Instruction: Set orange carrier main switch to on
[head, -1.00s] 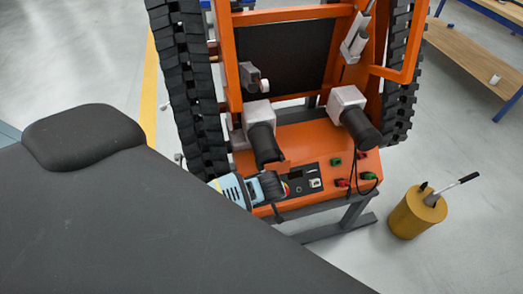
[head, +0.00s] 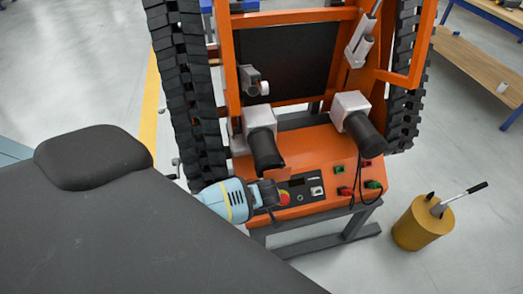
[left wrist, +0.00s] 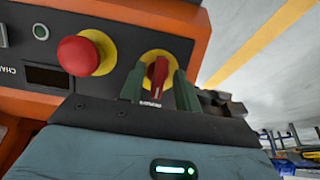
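The orange carrier (head: 315,180) stands ahead with its black control panel facing me. The main switch (left wrist: 158,75) is a red rotary knob on a round yellow plate, seen in the left wrist view. Its red grip stands about upright in that picture. My left gripper (left wrist: 159,88) is open, with one dark green finger on each side of the knob and gaps visible between. In the head view my left gripper (head: 270,197) is at the panel's left end and hides the switch. My right gripper is not in view.
A red mushroom button (left wrist: 85,55) on a yellow ring sits close beside the switch; it also shows in the head view (head: 285,198). Black motor cylinders (head: 266,150) overhang the panel. A yellow drum with a handle (head: 422,225) stands on the floor at right.

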